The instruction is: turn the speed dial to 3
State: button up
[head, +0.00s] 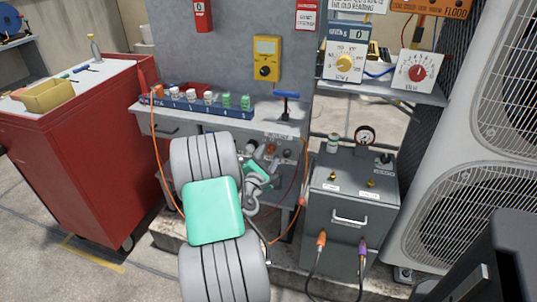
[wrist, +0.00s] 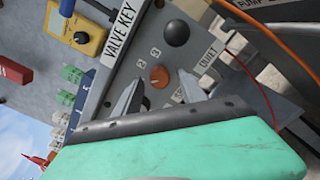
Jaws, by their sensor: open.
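An orange knob (wrist: 160,76) on a grey panel (wrist: 125,75) shows in the wrist view, with small numbers including 2 and 3 beside it. A label starting with S below it is partly hidden by a finger, so I cannot confirm that it reads speed. The knob's pointer direction is too small to tell. My gripper (wrist: 161,84) is open, its two fingers on either side of the knob in the picture; contact cannot be told. In the head view my gripper (head: 268,166) is at the bench front, near the small orange knob (head: 271,149).
A black knob (wrist: 177,33) sits beside the orange one. A blue-handled valve key (head: 286,101) stands on the bench above. A yellow dial (head: 344,64) and red dial (head: 417,73) are on the shelf. A grey cabinet (head: 347,205) with gauge and hoses stands right.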

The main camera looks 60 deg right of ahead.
jog(key=shift+w+d, duration=0.1)
jog(key=shift+d, duration=0.2)
jog(key=shift+c, duration=0.3)
grip_shut()
